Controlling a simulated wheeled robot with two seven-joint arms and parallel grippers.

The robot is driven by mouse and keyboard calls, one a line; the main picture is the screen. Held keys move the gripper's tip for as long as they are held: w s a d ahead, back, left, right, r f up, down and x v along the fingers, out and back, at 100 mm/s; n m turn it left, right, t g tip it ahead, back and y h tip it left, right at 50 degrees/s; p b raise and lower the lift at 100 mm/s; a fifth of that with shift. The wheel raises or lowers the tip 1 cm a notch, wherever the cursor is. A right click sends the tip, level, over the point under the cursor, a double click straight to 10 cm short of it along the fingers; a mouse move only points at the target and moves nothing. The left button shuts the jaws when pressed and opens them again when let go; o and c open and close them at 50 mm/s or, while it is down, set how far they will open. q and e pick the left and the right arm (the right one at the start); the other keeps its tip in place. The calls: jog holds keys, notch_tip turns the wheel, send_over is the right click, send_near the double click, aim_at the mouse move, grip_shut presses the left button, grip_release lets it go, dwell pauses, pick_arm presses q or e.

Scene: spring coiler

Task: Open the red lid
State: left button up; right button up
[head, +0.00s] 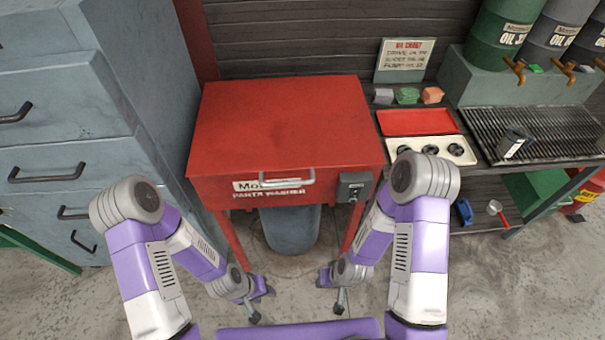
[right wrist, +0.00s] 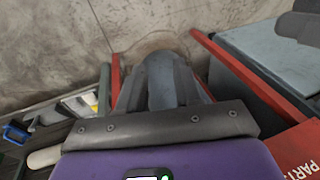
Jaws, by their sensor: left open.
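The red lid (head: 280,115) is the flat top of a red parts washer (head: 205,190) in the middle of the head view. It lies shut. A pale bar handle (head: 287,179) is at its front edge. My left gripper (head: 262,302) is open and empty, low in front of the washer and well apart from the handle. My right gripper (head: 332,294) is at a similar low height to its right, also apart from the lid; its fingers look spread and empty. The right wrist view shows the washer's red lettered front (right wrist: 300,150), not the handle.
A grey drawer cabinet (head: 60,130) stands left. A dark box (head: 354,187) is on the washer's front right. A grey tub (head: 290,230) sits underneath. Right is a bench with a red tray (head: 417,122), a grate (head: 535,132) and oil drums (head: 500,32). The floor in front is open.

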jog(key=w+r+n+t+h, duration=0.2)
jog(key=w+r+n+t, duration=0.2)
jog(key=w+n, duration=0.2)
jog(key=n+t+h+b, duration=0.1)
jog(key=n+t+b, duration=0.1)
jog(key=n+t, duration=0.9)
send_near(289, 182)
jog(key=w+n, duration=0.1)
jog(key=w, duration=0.2)
jog(key=shift+g, duration=0.4)
jog(key=x, duration=0.2)
jog(key=b+x, duration=0.1)
jog(key=x, duration=0.2)
jog(key=b+x, duration=0.1)
jog(key=x, duration=0.1)
jog(key=shift+w+f, duration=0.1)
jog(key=shift+f, duration=0.2)
grip_shut()
